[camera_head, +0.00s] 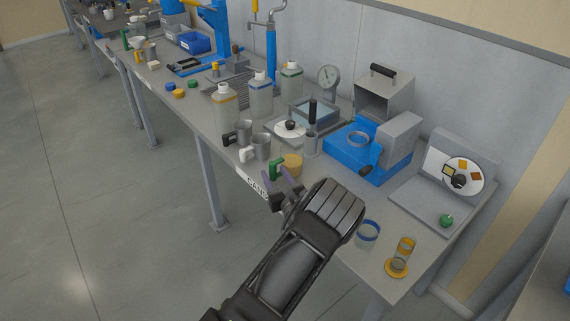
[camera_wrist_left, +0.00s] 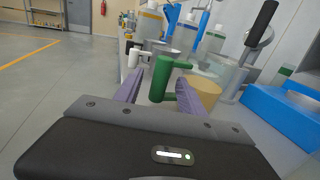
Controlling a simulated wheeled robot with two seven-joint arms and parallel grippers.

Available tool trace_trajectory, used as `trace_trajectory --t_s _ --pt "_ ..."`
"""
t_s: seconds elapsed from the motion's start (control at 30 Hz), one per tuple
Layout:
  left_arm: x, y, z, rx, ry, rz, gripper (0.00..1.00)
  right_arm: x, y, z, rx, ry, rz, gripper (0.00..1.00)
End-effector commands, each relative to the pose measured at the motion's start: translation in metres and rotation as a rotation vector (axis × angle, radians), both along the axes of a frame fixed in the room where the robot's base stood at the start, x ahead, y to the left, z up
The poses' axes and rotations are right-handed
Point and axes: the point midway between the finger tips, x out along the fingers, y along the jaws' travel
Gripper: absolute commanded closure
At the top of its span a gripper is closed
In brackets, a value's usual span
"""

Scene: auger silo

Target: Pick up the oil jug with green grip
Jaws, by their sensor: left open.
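The oil jug has a green grip (camera_head: 276,169) and, as far as I can tell, a tan round body (camera_head: 292,164). It stands near the front edge of the bench. My left gripper (camera_head: 276,182) is open in front of it, with its two purple fingers either side of the green grip. In the left wrist view the green grip (camera_wrist_left: 160,80) stands upright between the open fingers (camera_wrist_left: 163,92), and the tan body (camera_wrist_left: 206,94) is partly hidden behind the right finger. I cannot tell whether the fingers touch it. My right gripper is not in view.
Metal mugs with a white handle (camera_head: 246,155) and a black handle (camera_head: 230,139) stand just left of the jug. Capped bottles (camera_head: 261,98) stand behind. A blue machine (camera_head: 350,153) is to the right. A blue ring (camera_head: 368,231) lies near the front edge.

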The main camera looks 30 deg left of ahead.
Motion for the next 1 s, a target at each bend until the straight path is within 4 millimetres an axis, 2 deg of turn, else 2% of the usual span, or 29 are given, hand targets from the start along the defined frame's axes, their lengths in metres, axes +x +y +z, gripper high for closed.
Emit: trace_trajectory --t_s 0.6,1.0 --pt "0.0010 0.0010 -0.0001 0.000 0.000 0.000 0.53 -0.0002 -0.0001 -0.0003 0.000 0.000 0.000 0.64" --pt "0.0011 0.0008 -0.0001 0.000 0.000 0.000 0.86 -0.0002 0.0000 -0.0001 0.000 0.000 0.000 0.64"
